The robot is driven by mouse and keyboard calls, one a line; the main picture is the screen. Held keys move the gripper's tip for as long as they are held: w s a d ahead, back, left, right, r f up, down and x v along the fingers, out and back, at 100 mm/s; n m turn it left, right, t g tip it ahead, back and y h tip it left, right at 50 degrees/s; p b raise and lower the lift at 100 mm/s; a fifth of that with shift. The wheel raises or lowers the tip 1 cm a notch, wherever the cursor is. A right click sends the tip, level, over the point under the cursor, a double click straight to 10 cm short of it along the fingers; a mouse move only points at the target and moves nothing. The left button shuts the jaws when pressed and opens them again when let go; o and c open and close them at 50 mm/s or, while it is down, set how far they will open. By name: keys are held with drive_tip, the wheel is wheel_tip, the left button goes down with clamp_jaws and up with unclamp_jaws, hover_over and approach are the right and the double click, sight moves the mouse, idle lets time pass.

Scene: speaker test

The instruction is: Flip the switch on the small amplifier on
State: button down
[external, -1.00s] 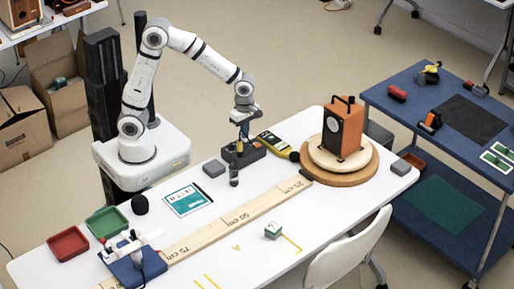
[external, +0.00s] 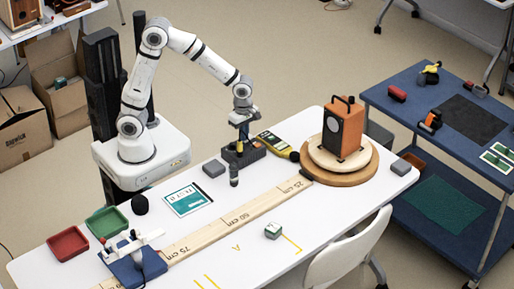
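I cannot pick out the small amplifier or its switch for certain. A low dark block (external: 252,153) with upright pieces on it stands on the white table, below my gripper. My gripper (external: 243,134) points down just above the left part of this block. A narrow blue and yellowish shape shows at its fingertips; whether it is held or stands in the block is too small to tell. An orange speaker (external: 335,135) with a dark front and top handle stands on a round wooden turntable (external: 365,177) to the right.
A yellow meter-like device (external: 274,142) lies right behind the block, and a small dark cylinder (external: 234,175) stands before it. A long wooden ruler (external: 215,230) crosses the white table (external: 330,205). Grey blocks (external: 214,168), red (external: 68,244) and green (external: 107,221) trays sit around.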

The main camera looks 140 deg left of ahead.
sight(250, 136)
drive_tip(key=shift+s+d+f, duration=0.1)
drive_tip(key=shift+s+f, duration=0.1)
drive_tip(key=shift+f, duration=0.3)
drive_tip(key=shift+a+r+p, duration=0.25)
drive_tip(key=shift+a+p, duration=0.05)
drive_tip(key=shift+a, duration=0.25)
drive_tip(key=shift+w+a+r+p, duration=0.1)
drive_tip(key=shift+a+r+p, duration=0.05)
drive_tip(key=shift+r+p, duration=0.45)
wheel_tip(250, 136, up, 14)
drive_tip(key=r+h+p, duration=0.1)
drive_tip(key=p, duration=0.7)
drive_tip(key=shift+h, duration=0.4)
wheel_tip(250, 136, down, 15)
drive_tip(key=shift+w+f+p, duration=0.1)
drive_tip(key=shift+f+p, duration=0.1)
drive_tip(key=shift+p, duration=1)
